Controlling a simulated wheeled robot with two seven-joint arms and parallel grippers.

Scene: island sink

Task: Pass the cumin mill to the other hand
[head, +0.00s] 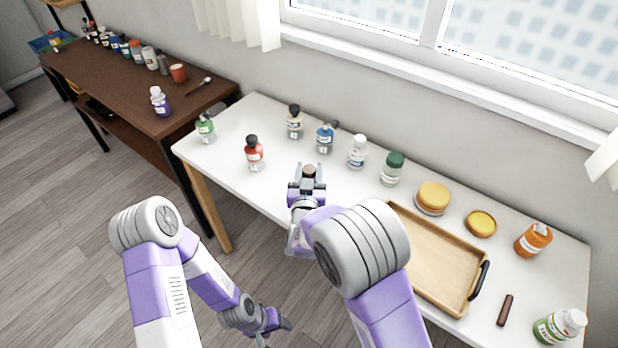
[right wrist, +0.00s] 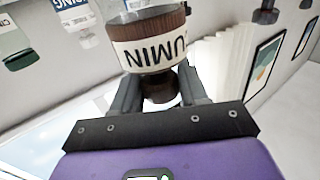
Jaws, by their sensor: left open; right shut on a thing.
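The cumin mill (right wrist: 150,52) fills the middle of the right wrist view, upside down there, with a white label reading "CUMIN" on a brown body. My right gripper (right wrist: 152,88) is shut on it, one finger on each side. In the head view the brown top of the mill (head: 309,171) shows between the fingers of my right gripper (head: 307,180), over the front edge of the white table. My left gripper (head: 268,325) is open and empty, low over the floor in front of the table, well apart from the mill.
The white table (head: 225,140) carries several bottles, among them a red one (head: 254,154) and a blue one (head: 325,138). A wooden tray (head: 425,285) lies right of my right arm. A dark brown table (head: 110,95) with more bottles stands at left. Floor at lower left is free.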

